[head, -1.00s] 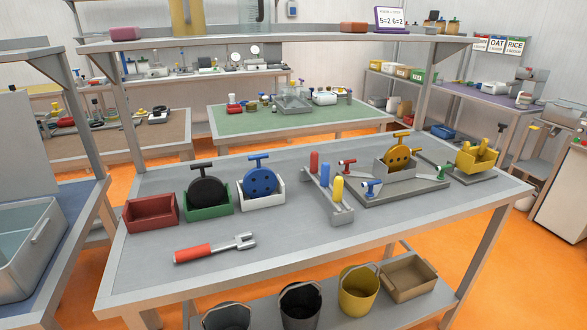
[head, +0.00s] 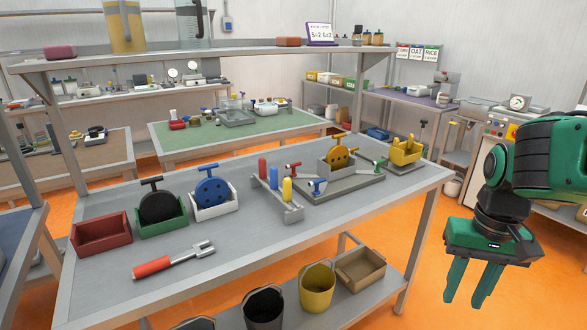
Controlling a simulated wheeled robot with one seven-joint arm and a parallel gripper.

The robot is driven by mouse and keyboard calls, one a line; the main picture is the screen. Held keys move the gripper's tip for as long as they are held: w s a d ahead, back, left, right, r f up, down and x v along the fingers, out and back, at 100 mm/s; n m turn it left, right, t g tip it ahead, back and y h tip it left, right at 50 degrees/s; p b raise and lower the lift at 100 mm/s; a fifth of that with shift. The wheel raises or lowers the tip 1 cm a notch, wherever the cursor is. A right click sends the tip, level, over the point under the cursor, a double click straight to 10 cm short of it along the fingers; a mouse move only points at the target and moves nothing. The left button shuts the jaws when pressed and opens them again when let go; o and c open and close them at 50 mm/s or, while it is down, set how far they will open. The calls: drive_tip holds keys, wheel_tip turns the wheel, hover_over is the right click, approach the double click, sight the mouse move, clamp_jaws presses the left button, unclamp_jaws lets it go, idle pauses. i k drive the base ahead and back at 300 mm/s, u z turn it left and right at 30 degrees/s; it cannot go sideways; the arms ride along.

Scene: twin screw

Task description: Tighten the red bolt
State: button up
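A small red bolt (head: 293,167) stands out at the left side of a grey fixture (head: 345,190), in the head view. A blue bolt (head: 317,185) is in front of it and a green one (head: 381,163) at the right. The fixture bears a grey holder with a yellow disc (head: 340,156) in it. A fork-ended wrench with a red handle (head: 152,267) lies at the bench's front left. My gripper (head: 466,297) hangs fingers down off the bench's right side, open and empty, far from the bolt. How deep the bolt sits cannot be told.
A grey rack (head: 292,216) with red, blue and yellow pegs stands left of the fixture. A shelf (head: 230,56) spans above. The bench's front middle (head: 270,245) is clear.

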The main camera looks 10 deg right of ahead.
sight(292, 166)
drive_tip(key=u, duration=0.05)
drive_tip(key=i, duration=1)
drive_tip(key=z, duration=0.05)
